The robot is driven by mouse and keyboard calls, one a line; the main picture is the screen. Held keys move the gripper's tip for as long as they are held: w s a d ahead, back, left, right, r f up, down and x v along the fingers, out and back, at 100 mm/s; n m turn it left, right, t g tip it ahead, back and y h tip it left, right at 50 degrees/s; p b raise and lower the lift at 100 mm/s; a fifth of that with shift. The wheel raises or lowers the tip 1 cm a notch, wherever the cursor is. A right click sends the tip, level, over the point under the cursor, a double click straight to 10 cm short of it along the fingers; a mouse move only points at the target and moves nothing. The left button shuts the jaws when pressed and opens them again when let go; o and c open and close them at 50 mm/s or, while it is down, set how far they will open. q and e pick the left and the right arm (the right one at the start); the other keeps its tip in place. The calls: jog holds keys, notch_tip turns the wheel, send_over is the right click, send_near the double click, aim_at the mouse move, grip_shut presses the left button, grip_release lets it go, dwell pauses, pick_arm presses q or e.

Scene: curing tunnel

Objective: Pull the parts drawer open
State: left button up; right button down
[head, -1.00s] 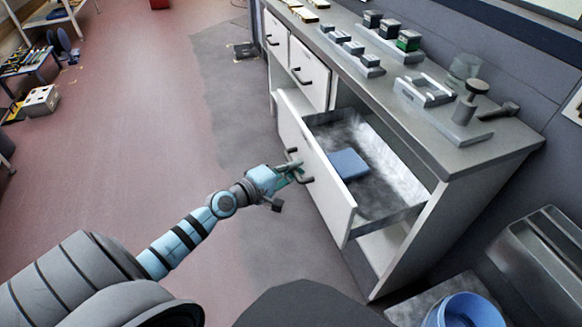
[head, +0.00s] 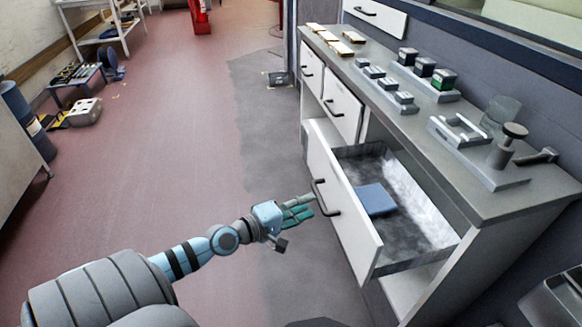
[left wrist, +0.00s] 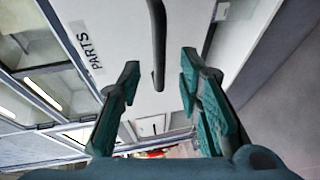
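The parts drawer (head: 345,205) stands pulled out of the grey-topped bench, its inside visible with a blue block (head: 375,200) in it. Its white front also shows in the left wrist view (left wrist: 120,85), with a PARTS label (left wrist: 86,48). The dark bar handle (head: 320,198) is on the drawer front; it also shows in the left wrist view (left wrist: 157,50). My left gripper (head: 309,207) is open and empty, just in front of the handle. In the left wrist view its teal fingers (left wrist: 160,85) are spread wide, the handle appearing between them. My right gripper is not in view.
The bench top (head: 425,150) carries several small blocks and fixtures. Two closed drawers (head: 342,107) sit farther along the bench. The floor (head: 180,150) left of my arm is clear. A dark blue barrel (head: 25,120) stands at the far left.

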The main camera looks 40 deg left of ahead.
pick_arm(q)
jog(key=v, duration=0.6)
jog(key=shift+s, duration=0.3)
jog(key=shift+a, duration=0.1)
